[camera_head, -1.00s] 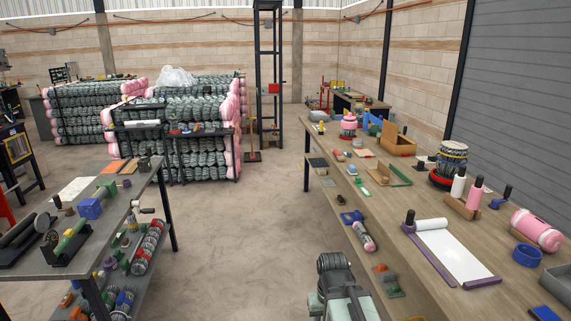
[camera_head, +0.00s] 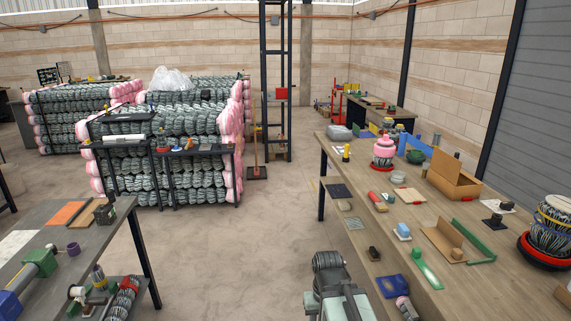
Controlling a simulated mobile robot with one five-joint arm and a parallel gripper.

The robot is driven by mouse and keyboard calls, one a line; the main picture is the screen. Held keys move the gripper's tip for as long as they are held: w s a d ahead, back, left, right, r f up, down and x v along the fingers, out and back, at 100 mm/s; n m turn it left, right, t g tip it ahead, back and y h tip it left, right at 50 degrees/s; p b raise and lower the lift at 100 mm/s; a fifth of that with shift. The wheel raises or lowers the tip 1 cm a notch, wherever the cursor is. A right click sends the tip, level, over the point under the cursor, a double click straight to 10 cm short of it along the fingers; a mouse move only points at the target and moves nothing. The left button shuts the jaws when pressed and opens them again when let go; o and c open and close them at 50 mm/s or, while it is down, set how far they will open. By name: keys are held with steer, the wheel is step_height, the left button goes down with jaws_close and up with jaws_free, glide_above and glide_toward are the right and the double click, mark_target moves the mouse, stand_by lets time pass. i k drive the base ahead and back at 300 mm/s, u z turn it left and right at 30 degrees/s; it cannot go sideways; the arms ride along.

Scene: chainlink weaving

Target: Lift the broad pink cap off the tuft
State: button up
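The broad pink cap (camera_head: 384,146) sits on top of a round bundle at the far left part of the right-hand workbench. It has a narrower pink knob on top. The tuft (camera_head: 382,164) under it shows only as a narrow band between the cap and a red base; its detail is too small to tell. My arm (camera_head: 335,285) shows folded at the bottom centre, in front of the bench and well short of the cap. My gripper's fingers cannot be made out.
The right-hand workbench (camera_head: 345,150) carries a cardboard box (camera_head: 455,178), a green bowl (camera_head: 415,157) and a larger wrapped bundle (camera_head: 555,222). Another bench (camera_head: 125,225) stands at left. The floor (camera_head: 230,240) between is clear. Stacked mesh rolls (camera_head: 165,150) stand behind.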

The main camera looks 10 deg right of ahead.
mark_target(385, 140)
steer(key=i, duration=3.45)
steer(key=z, duration=0.4)
